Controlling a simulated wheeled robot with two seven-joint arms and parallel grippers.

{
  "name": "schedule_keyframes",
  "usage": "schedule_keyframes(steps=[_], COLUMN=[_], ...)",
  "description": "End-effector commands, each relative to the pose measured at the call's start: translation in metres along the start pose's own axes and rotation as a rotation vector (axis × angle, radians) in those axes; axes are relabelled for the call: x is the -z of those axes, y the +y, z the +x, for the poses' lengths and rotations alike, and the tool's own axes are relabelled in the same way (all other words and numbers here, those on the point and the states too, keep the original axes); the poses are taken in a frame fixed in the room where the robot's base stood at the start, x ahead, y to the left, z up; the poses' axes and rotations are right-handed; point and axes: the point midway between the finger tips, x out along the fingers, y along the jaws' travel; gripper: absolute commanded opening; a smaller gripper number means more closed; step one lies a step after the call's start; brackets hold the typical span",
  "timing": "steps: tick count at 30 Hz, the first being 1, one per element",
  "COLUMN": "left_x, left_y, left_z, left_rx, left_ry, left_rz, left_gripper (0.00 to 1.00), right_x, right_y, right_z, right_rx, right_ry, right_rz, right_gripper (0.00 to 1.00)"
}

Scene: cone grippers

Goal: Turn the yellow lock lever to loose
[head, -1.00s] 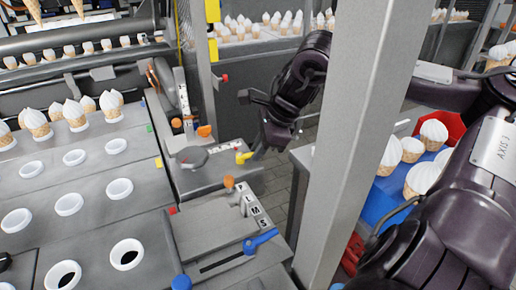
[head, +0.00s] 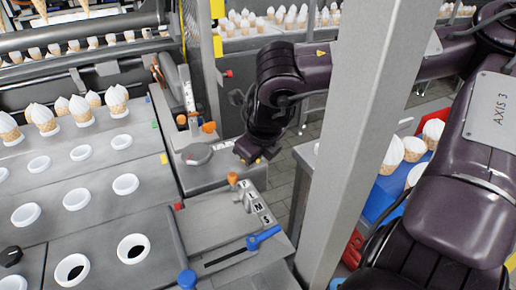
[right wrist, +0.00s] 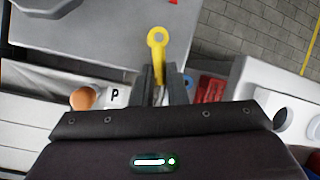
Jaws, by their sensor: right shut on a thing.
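My right gripper (right wrist: 162,88) is shut on the lever's arm, one dark finger on each side. In the head view my right gripper (head: 252,152) is over the near right corner of the grey machine top, and only a small bit of yellow shows under it. The rest of the lever is hidden there by the gripper. My left gripper is not in view.
A grey post (head: 353,140) stands close right of my right gripper. A blue lever (head: 262,237) sits beside a lettered scale (head: 260,208) on the nearer machine part. An orange knob (head: 209,127) stands behind. Ice cream cones (head: 117,98) stand at left.

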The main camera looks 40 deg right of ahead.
Motion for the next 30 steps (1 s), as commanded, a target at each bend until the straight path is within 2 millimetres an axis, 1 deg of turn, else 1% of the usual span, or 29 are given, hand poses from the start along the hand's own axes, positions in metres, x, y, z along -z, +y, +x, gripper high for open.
schedule_keyframes(steps=[1, 6, 13, 17, 26, 27, 30], left_x=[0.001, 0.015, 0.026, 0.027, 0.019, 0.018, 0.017], left_y=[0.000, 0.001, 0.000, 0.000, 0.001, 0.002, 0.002], left_z=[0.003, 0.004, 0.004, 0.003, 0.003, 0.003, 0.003], left_rx=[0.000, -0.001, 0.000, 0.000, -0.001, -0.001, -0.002], left_ry=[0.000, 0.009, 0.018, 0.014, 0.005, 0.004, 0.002], left_rz=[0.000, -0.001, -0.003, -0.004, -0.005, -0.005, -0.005], left_gripper=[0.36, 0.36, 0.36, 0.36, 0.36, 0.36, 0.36], right_x=[0.000, -0.001, -0.002, -0.002, -0.002, -0.002, -0.002], right_y=[0.002, 0.005, 0.007, 0.007, 0.007, 0.007, 0.007], right_z=[0.002, 0.001, 0.000, -0.001, -0.001, -0.001, -0.001], right_rx=[0.013, 0.039, 0.055, 0.057, 0.057, 0.057, 0.057], right_ry=[0.005, 0.019, 0.029, 0.031, 0.031, 0.031, 0.031], right_rz=[0.020, 0.090, 0.137, 0.144, 0.144, 0.144, 0.144], right_gripper=[0.00, 0.00, 0.00, 0.00, 0.00, 0.16, 0.29])
